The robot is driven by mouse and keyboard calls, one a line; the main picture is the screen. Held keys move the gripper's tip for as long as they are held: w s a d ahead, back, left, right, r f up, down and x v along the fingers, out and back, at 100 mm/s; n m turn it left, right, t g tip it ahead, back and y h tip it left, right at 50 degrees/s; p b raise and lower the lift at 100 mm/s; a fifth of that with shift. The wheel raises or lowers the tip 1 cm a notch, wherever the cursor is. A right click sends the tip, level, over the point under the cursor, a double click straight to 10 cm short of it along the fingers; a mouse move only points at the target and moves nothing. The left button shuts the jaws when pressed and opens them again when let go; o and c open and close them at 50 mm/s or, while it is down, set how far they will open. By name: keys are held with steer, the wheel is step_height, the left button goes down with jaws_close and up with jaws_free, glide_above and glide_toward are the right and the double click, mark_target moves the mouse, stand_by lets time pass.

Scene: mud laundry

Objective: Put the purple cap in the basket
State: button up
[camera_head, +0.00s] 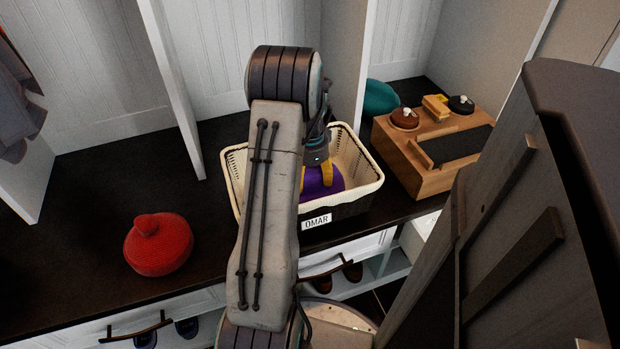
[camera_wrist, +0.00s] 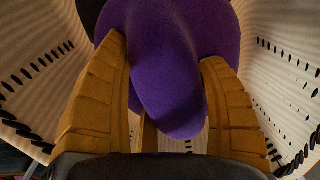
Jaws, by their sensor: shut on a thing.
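The purple cap (camera_head: 323,183) is inside the cream basket (camera_head: 361,152), which stands on the dark bench top and bears a label reading OMAR. My gripper (camera_head: 318,172) reaches down into the basket and is shut on the cap. In the wrist view the purple cap (camera_wrist: 170,75) sits between the two yellow fingers of my gripper (camera_wrist: 170,100). The perforated basket walls (camera_wrist: 290,75) show on both sides of it. My arm hides the middle-left part of the basket in the head view. I cannot tell whether the cap touches the basket floor.
A red cap-like thing (camera_head: 158,245) lies on the bench at the left. A wooden box (camera_head: 440,150) with small items on top stands right of the basket. A teal rounded thing (camera_head: 381,97) is behind it. White dividers rise behind. The bench between the red thing and the basket is clear.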

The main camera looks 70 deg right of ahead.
steer(key=o, duration=1.3)
steer(key=shift+f, duration=0.1)
steer(key=shift+c, duration=0.2)
step_height(320, 180, up, 12)
steer(key=p, duration=0.7)
